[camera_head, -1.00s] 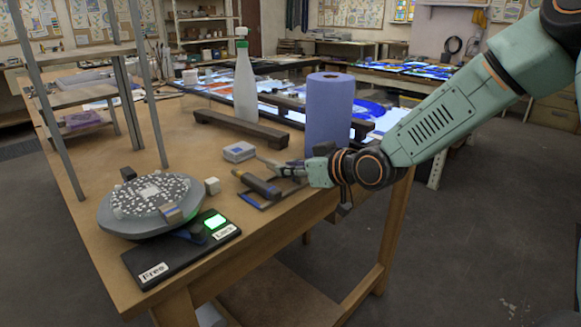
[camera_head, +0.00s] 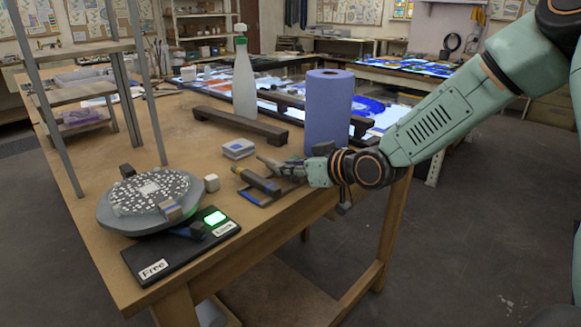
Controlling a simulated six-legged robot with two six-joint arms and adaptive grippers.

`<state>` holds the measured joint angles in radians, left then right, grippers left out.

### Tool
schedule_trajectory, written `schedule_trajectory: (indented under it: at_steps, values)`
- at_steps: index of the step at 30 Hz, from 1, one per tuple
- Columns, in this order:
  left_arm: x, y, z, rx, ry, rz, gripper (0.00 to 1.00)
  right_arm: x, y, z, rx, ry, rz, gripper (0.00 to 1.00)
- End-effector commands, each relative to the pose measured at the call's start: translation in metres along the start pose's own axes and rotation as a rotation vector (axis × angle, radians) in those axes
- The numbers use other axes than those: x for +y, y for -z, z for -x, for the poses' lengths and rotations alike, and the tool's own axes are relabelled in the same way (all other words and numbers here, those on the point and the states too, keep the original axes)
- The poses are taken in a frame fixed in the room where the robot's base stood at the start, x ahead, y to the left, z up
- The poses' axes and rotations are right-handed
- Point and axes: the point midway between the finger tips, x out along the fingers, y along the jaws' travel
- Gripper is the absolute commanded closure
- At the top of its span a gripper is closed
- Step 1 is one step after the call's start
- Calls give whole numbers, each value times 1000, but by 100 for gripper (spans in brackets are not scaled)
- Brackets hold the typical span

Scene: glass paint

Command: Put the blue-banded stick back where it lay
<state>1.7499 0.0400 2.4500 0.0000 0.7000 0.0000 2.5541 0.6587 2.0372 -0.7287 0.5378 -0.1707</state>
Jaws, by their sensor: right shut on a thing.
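My left gripper is not in view.
A blue paper roll (camera_head: 328,112) stands close behind my right gripper. A small grey-white box (camera_head: 238,149) lies to the left of its fingers. A round turntable (camera_head: 125,214), a white cube (camera_head: 211,183) and a lit switch pad (camera_head: 160,262) are at front left. A bottle (camera_head: 244,85) stands behind.

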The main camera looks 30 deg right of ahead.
Motion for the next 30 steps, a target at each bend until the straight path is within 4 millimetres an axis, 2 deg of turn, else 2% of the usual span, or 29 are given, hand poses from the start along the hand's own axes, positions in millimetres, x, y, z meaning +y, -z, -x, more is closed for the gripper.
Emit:
schedule_trajectory:
  at_steps: [11, 12, 21, 30]
  values:
    - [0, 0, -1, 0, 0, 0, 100, 0, -3, -1, 1, 0, 1, 100]
    - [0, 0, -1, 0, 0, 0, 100, 0, -3, -1, 1, 0, 1, 78]
    - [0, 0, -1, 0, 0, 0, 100, 0, -3, -1, 0, 0, 1, 54]
    - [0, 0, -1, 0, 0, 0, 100, 0, -2, -1, 0, 0, 0, 54]
